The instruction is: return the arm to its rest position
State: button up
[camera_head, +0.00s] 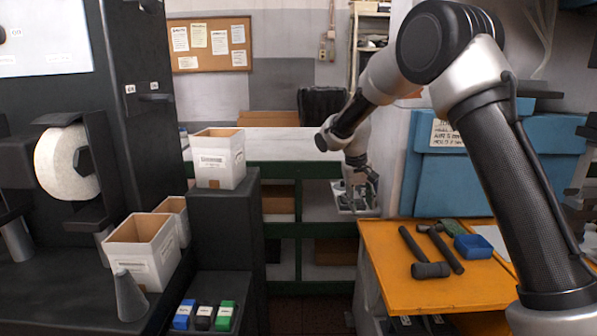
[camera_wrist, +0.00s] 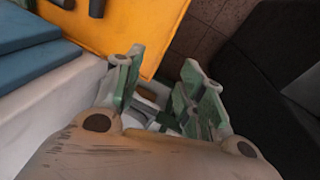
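My arm reaches in from the right of the head view and bends down over the gap beside the orange bench. My gripper (camera_head: 359,190) hangs at its end, fingers downward, left of the bench and in front of the green-framed shelf. In the wrist view the two green-grey fingers of my gripper (camera_wrist: 163,66) stand apart, with no held object visible between their tips. Pale and green shapes show lower between the fingers; I cannot tell what they are.
At left are white bins (camera_head: 144,251) and a dark machine (camera_head: 140,100). The floor (camera_head: 310,312) between looks clear.

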jog(key=s+d+r+t, duration=0.1)
jog(key=s+d+r, duration=0.4)
jog(key=s, duration=0.8)
jog(key=s+d+r+m+t+y, duration=0.1)
jog(key=s+d+r, duration=0.4)
jog(key=s, duration=0.9)
jog(key=s+d+r+t+y, duration=0.1)
jog(key=s+d+r, duration=0.4)
jog(key=s, duration=0.8)
jog(key=shift+s+d+m, duration=0.2)
jog(key=shift+d+m, duration=0.1)
jog(key=shift+d, duration=0.8)
